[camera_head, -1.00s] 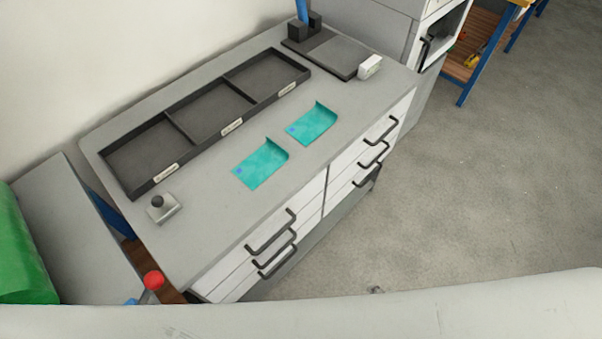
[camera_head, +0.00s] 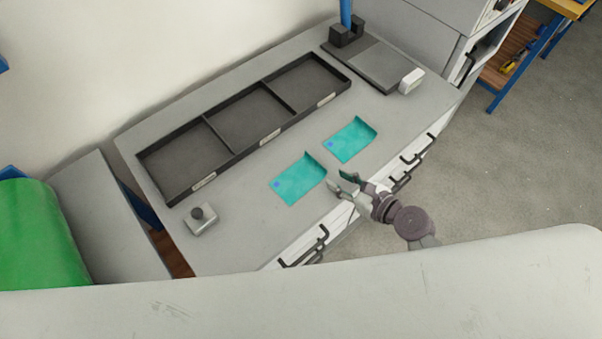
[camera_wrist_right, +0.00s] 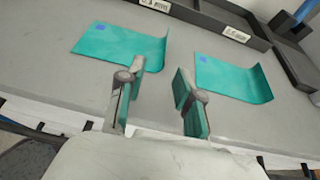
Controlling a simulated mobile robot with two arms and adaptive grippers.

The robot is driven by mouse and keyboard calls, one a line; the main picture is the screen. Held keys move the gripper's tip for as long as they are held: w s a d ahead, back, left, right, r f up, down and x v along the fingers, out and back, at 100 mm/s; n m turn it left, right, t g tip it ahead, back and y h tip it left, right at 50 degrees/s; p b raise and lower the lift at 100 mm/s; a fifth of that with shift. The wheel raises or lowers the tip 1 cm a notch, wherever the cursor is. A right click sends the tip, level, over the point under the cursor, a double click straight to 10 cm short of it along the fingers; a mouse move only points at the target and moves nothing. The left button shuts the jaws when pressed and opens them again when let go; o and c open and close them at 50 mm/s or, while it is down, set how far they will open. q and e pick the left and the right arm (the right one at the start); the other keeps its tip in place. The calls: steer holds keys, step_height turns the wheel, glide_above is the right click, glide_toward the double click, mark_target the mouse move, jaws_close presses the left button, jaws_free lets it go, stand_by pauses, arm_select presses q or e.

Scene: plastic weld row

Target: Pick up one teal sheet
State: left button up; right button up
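Two teal sheets lie apart on the grey bench top, each with one edge curled up and a small blue mark. The left teal sheet (camera_head: 298,181) and the right teal sheet (camera_head: 350,139) show in the head view. In the right wrist view the left sheet (camera_wrist_right: 118,48) is at upper left and the right sheet (camera_wrist_right: 232,78) at right. My right gripper (camera_head: 340,183) is open and empty at the bench's front edge, near the left sheet's curled edge. Its two fingers (camera_wrist_right: 158,92) stand apart in the wrist view. My left gripper is not in view.
A dark three-compartment tray (camera_head: 236,150) lies empty along the back of the bench (camera_head: 245,215). A small box with a black knob (camera_head: 201,220) stands at front left. A dark plate device (camera_head: 372,66) and a white block (camera_head: 411,81) are at back right. Drawer handles (camera_head: 303,246) stick out in front.

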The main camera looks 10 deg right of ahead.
mark_target(323, 167)
steer(key=shift+x, duration=0.85)
steer(key=shift+w+r+p+x, duration=0.1)
steer(key=shift+p+x, duration=0.1)
steer(key=shift+x, duration=1.15)
steer(key=shift+w+r+p+x, duration=0.1)
steer(key=shift+r+p+x, duration=0.05)
steer(key=shift+x, duration=1.2)
steer(key=shift+d, duration=0.2)
jaws_close()
